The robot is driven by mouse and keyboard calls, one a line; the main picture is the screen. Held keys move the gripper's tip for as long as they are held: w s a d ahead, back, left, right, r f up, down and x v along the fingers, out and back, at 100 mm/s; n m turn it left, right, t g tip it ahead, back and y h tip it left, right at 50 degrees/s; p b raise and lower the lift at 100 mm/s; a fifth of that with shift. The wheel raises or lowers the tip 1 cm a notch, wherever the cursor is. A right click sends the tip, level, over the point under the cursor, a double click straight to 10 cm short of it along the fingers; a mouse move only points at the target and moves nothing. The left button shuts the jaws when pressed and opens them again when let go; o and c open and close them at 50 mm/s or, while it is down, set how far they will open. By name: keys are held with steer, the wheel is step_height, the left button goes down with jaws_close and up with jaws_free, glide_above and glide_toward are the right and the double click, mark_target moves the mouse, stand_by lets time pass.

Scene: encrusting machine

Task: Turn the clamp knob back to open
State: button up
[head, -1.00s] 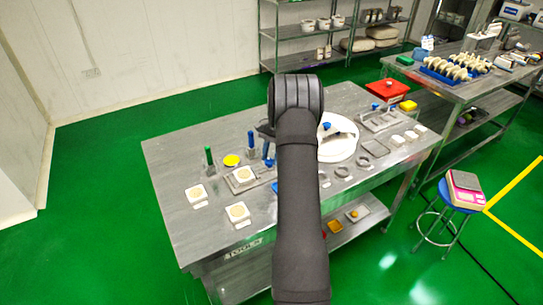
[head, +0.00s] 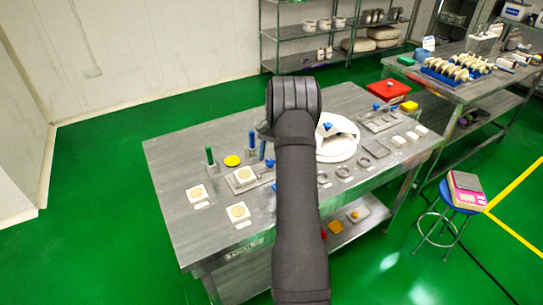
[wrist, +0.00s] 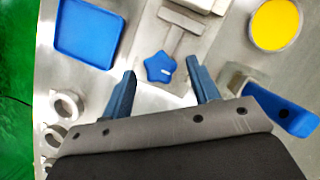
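The clamp knob (wrist: 159,67) is a blue, star-shaped knob with a small white mark, in the middle of the wrist view. It sits at the end of a grey metal fixture (wrist: 183,38). My gripper (wrist: 161,72) is open, with one blue finger on each side of the knob in the picture. A gap shows between the knob and each finger; I cannot tell the height of the fingertips over it. In the head view my arm hides most of the gripper and the knob.
A blue tray (wrist: 88,40) and grey rings (wrist: 66,104) lie to the left in the wrist view. In the head view a white round item (head: 340,146) stands right of my arm.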

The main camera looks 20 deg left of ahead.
steer(key=a+v, duration=0.1)
steer(key=v, duration=1.6)
steer(key=shift+d+r, duration=0.2)
steer(key=shift+d, duration=0.3)
steer(key=shift+w, duration=0.1)
steer(key=x, duration=1.7)
steer(key=shift+f, duration=0.2)
